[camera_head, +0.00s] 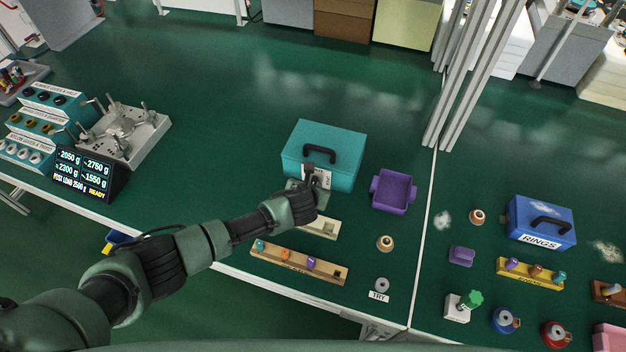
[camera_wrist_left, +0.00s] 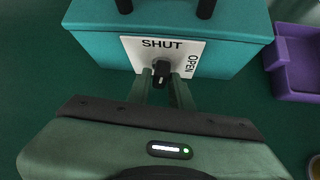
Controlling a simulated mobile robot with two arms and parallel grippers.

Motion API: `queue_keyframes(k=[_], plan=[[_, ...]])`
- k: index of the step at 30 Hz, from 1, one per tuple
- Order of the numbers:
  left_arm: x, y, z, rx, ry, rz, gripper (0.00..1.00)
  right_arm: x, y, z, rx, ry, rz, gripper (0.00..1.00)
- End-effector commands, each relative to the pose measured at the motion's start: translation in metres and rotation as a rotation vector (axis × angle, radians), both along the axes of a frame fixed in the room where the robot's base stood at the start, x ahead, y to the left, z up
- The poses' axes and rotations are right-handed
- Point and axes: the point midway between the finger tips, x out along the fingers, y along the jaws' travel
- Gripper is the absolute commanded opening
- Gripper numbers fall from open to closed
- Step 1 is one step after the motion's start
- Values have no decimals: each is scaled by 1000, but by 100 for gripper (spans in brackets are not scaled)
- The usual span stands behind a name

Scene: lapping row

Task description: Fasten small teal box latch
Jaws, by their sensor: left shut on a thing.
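The teal box (camera_head: 345,146) stands closed on the green table, with a black handle on its lid. Its front also shows in the left wrist view (camera_wrist_left: 98,50). There, a white label plate (camera_wrist_left: 135,50) reads SHUT along the top and OPEN on the right side. A small black latch knob (camera_wrist_left: 161,68) sits on the plate and points up toward SHUT. My left gripper (camera_wrist_left: 168,84) is shut on the latch knob, its two fingers on either side. In the head view my left gripper (camera_head: 312,182) covers most of the plate. My right gripper is not in view.
A purple tray (camera_head: 393,191) stands just right of the teal box. A wooden peg rail (camera_head: 298,263) and a cream block (camera_head: 322,228) lie in front. A blue RINGS box (camera_head: 540,222) is farther right. The table behind the teal box is clear.

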Motion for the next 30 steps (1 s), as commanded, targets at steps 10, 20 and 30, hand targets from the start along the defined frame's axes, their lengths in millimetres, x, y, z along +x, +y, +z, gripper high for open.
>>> queue_keyframes(k=[10,20,30], plan=[[1,2,1,-139,45,1,0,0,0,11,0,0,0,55],[1,1,0,-168,53,-1,0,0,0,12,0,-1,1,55],[1,1,0,-166,53,-1,38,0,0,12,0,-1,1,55]])
